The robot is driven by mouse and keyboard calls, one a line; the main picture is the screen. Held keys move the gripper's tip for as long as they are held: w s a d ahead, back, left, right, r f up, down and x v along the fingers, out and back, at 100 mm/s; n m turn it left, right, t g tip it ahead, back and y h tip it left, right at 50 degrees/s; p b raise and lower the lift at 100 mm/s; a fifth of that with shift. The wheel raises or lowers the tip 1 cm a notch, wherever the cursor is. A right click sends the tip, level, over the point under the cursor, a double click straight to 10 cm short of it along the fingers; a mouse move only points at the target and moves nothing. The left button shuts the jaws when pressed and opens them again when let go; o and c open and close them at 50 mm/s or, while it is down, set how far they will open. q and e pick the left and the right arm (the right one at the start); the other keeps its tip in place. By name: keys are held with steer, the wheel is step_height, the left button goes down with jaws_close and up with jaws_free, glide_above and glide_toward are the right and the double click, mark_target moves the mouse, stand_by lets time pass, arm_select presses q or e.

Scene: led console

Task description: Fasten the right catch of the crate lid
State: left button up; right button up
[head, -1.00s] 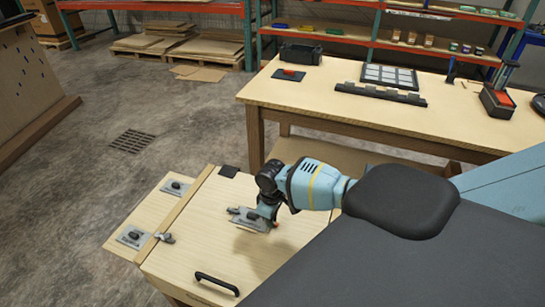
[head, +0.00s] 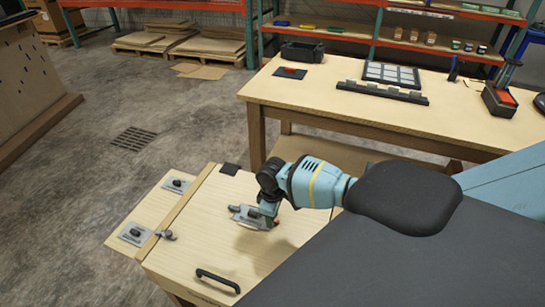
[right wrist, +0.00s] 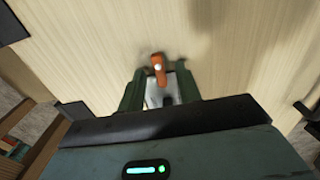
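The crate lid (head: 205,244) is a pale wooden panel at the lower middle of the head view, with a black handle (head: 217,280) near its front. My right gripper (head: 256,217) is low over the lid, pointing down at it. In the right wrist view its two dark green fingers (right wrist: 159,84) stand apart. A small orange lever (right wrist: 159,68) with a bright pin shows between the fingertips, with grey metal below it. A gap shows beside the lever, and I see no firm grip. My left gripper is not in view.
Left of the lid is a wooden side board with two grey knobbed plates (head: 132,234). Behind stands a workbench (head: 330,105) with a black bin (head: 302,53), a gridded tray (head: 391,75) and other parts. Open concrete floor lies to the left.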

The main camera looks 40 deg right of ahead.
step_height(320, 180, up, 8)
steer(key=shift+f+p, duration=0.1)
steer(key=shift+p, duration=0.4)
stand_by(0.7)
